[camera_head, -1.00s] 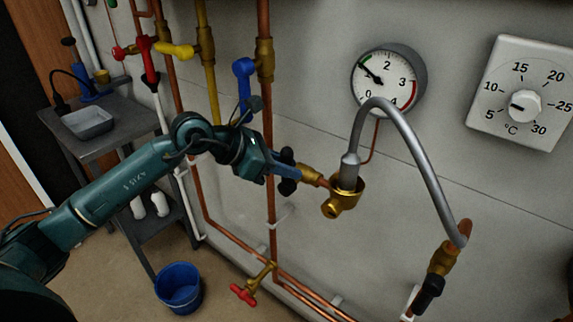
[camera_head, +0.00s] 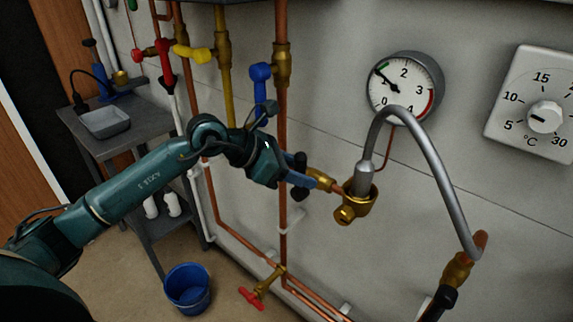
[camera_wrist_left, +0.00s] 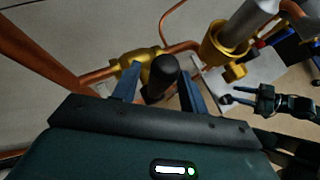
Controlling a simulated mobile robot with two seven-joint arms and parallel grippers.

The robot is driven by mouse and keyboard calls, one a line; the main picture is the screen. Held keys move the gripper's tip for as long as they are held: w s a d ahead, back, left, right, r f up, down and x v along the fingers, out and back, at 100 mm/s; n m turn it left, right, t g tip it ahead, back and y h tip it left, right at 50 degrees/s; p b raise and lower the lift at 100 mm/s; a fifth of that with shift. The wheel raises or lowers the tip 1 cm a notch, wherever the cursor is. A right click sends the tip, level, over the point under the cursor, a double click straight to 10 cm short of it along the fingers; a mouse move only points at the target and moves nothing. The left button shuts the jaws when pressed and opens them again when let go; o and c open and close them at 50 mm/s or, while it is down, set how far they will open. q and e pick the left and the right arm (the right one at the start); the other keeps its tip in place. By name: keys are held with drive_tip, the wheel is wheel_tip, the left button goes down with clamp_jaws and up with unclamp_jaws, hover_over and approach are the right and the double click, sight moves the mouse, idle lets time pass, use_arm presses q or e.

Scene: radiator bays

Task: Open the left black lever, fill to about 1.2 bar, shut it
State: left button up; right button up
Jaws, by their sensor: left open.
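The left black lever (camera_head: 299,187) is on the brass valve left of the grey hose, in front of a vertical copper pipe. My left gripper (camera_head: 302,176) is open around it. In the left wrist view the lever's black end (camera_wrist_left: 163,72) lies between the two fingers, with gaps beside it; contact cannot be told. The gauge (camera_head: 405,87) has its needle pointing to the upper left, near the green mark between 0 and 2.
A grey hose (camera_head: 431,165) arches from the brass fitting (camera_head: 358,203) to a second valve with a black handle (camera_head: 442,299) at lower right. Blue (camera_head: 261,84), yellow (camera_head: 192,53) and red handles are nearby. A blue bucket (camera_head: 187,288) stands on the floor.

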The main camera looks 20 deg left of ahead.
use_arm(q)
drive_tip(key=b+v, duration=0.3)
drive_tip(key=v, duration=1)
use_arm(e)
drive_tip(key=shift+a+f, duration=0.3)
drive_tip(key=shift+f, duration=0.25)
drive_tip(key=shift+w, duration=0.1)
